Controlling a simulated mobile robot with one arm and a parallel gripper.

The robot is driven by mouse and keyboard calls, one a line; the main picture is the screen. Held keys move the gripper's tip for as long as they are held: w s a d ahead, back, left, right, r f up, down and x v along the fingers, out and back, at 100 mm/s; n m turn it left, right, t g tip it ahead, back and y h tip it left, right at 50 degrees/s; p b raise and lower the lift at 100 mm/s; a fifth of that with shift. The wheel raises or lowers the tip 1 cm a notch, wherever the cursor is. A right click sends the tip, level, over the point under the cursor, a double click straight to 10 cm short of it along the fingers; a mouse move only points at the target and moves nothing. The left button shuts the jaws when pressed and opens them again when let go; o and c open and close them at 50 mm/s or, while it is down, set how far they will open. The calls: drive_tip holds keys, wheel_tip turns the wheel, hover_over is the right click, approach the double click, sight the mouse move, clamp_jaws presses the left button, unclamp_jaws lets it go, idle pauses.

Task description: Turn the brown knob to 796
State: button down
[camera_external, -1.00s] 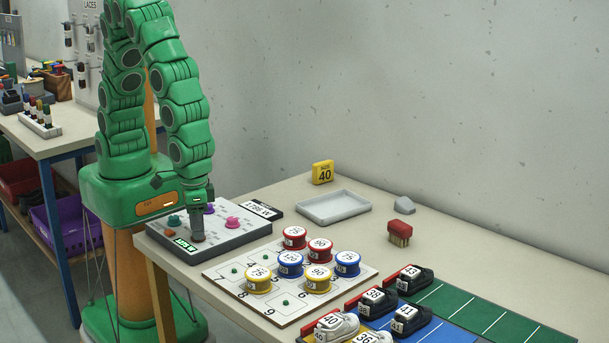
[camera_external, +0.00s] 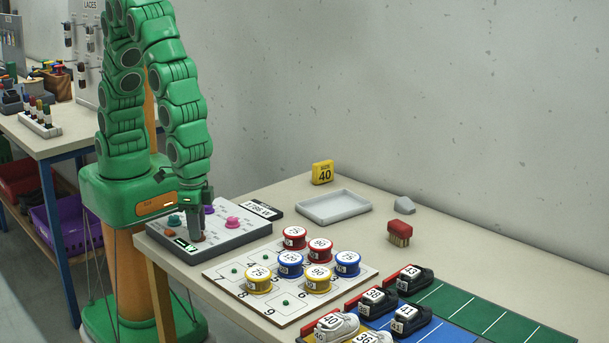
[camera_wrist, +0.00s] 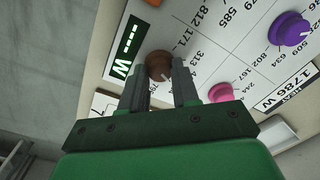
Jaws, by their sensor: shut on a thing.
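The brown knob (camera_wrist: 158,64) sits on the control panel (camera_wrist: 215,50) between my fingertips. My gripper (camera_wrist: 162,76) is shut on it, with one finger on each side. In the external view, my gripper (camera_external: 197,236) points down at the panel's front left corner and mostly hides the brown knob. Printed numbers such as 812, 171 and 313 stand around the knob. A label below it is partly hidden by the fingers. The knob's pointer cannot be made out clearly. A green-lit display (camera_wrist: 125,46) beside the knob shows dashes and a W.
A purple knob (camera_wrist: 290,29), a pink knob (camera_wrist: 221,92) and a teal knob (camera_external: 174,220) share the panel. A plate reads 1786 W (camera_wrist: 286,89). The spool board (camera_external: 226,273) lies close at the panel's right, with an empty grey tray (camera_external: 334,207) behind it.

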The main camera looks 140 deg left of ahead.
drive_tip(key=m, duration=0.5)
drive_tip(key=shift+m, duration=0.3)
drive_tip(key=m, duration=0.5)
drive_tip(key=shift+s+t, duration=0.1)
drive_tip(key=shift+t, duration=0.2)
drive_tip(key=shift+m, duration=0.3)
drive_tip(key=c, duration=0.8)
unclamp_jaws()
drive_tip(key=shift+r, duration=0.1)
drive_tip(key=shift+d+r, duration=0.2)
drive_tip(key=shift+r, duration=3.6)
